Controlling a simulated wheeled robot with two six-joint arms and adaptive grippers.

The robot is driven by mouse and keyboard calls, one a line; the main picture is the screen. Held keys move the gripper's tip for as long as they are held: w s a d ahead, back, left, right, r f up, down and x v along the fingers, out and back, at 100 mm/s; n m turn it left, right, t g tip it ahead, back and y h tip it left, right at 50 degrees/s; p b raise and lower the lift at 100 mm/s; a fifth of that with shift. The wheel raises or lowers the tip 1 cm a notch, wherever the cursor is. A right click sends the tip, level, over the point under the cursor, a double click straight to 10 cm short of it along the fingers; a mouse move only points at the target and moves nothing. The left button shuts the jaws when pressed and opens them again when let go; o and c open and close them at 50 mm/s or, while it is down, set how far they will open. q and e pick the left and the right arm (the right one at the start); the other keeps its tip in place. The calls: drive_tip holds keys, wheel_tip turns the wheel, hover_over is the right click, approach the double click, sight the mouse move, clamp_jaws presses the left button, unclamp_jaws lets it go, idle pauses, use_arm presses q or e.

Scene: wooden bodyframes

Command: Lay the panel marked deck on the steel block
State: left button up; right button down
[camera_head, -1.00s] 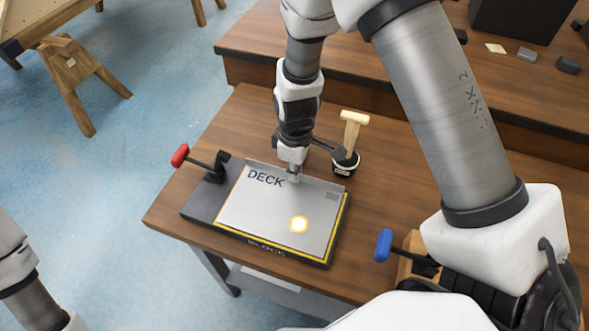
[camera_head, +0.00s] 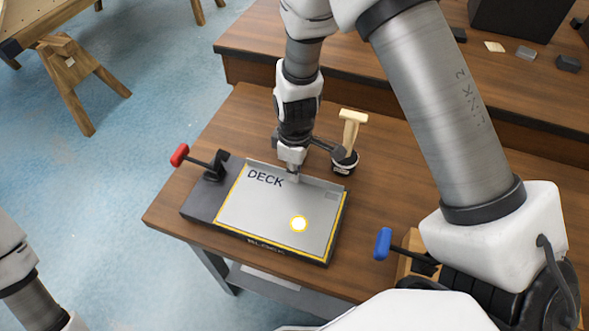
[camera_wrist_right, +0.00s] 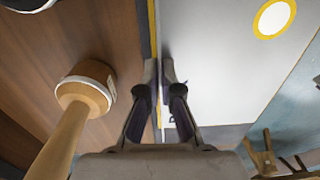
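The light grey panel marked DECK (camera_head: 270,205) lies flat over the dark steel block (camera_head: 200,203) on the wooden bench. A yellow line on the block shows along the panel's left, front and right edges. The panel has a thin raised lip along its back edge and a white disc ringed in yellow near its front. My right gripper (camera_head: 293,177) points down at the back lip. In the right wrist view its fingers (camera_wrist_right: 160,75) are close together on either side of the panel's edge. My left arm shows at the lower left, but its gripper is out of view.
A red-handled clamp (camera_head: 200,163) stands at the block's left end. A wooden mallet (camera_head: 351,137) stands upright behind the panel, close to my right gripper. A blue-handled clamp (camera_head: 385,244) is at the right. A raised bench (camera_head: 400,80) runs behind.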

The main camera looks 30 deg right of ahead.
drive_tip(key=c, duration=0.7)
unclamp_jaws()
drive_tip(key=shift+r+p, duration=3.05)
drive_tip(key=shift+r, duration=0.55)
drive_tip(key=shift+f, duration=0.1)
